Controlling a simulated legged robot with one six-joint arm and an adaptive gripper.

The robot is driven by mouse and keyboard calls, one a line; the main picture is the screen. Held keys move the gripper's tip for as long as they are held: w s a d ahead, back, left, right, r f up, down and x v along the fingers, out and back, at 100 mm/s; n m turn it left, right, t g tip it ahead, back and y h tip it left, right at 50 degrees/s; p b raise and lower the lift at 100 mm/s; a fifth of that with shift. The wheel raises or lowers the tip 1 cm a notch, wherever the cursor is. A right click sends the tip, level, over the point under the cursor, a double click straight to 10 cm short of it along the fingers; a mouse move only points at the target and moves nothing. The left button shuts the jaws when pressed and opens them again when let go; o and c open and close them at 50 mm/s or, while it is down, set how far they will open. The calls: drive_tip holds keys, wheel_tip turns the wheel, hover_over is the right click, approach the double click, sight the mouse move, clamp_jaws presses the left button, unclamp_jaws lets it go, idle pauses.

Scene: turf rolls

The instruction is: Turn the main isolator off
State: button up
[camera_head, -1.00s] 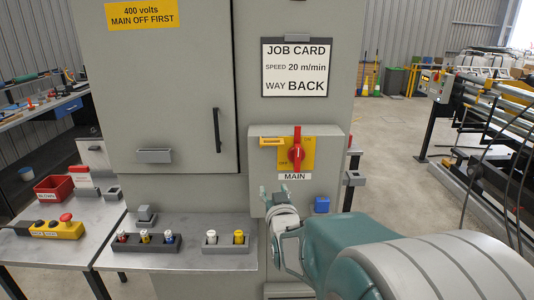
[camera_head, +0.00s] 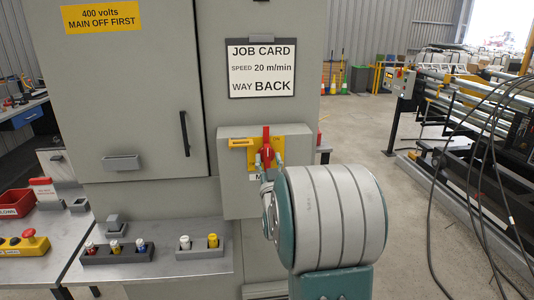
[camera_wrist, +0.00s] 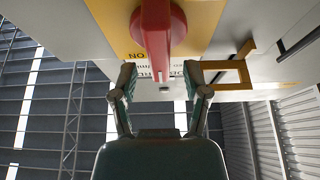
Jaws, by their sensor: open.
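The main isolator is a red rotary handle (camera_head: 267,141) on a yellow plate (camera_head: 251,160), mounted on a grey box (camera_head: 228,184) on the cabinet front. The handle stands upright, towards the ON mark. In the wrist view the red handle (camera_wrist: 157,30) is close ahead, and ON is readable on the yellow plate (camera_wrist: 122,30). My gripper (camera_head: 268,164) is open just in front of the handle's lower part. In the wrist view its fingers (camera_wrist: 160,85) are spread and empty, one to each side of the handle's line. My arm hides most of the MAIN label.
A yellow hasp (camera_head: 239,142) projects at the plate's left; it also shows in the wrist view (camera_wrist: 228,68). A job card (camera_head: 262,68) hangs above. A bench (camera_head: 190,264) with button blocks stands below left. Black cables (camera_head: 480,150) hang at right. Open floor lies beyond.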

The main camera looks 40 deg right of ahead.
drive_tip(key=shift+x, duration=1.35)
clamp_jaws()
drive_tip(key=shift+a, duration=0.1)
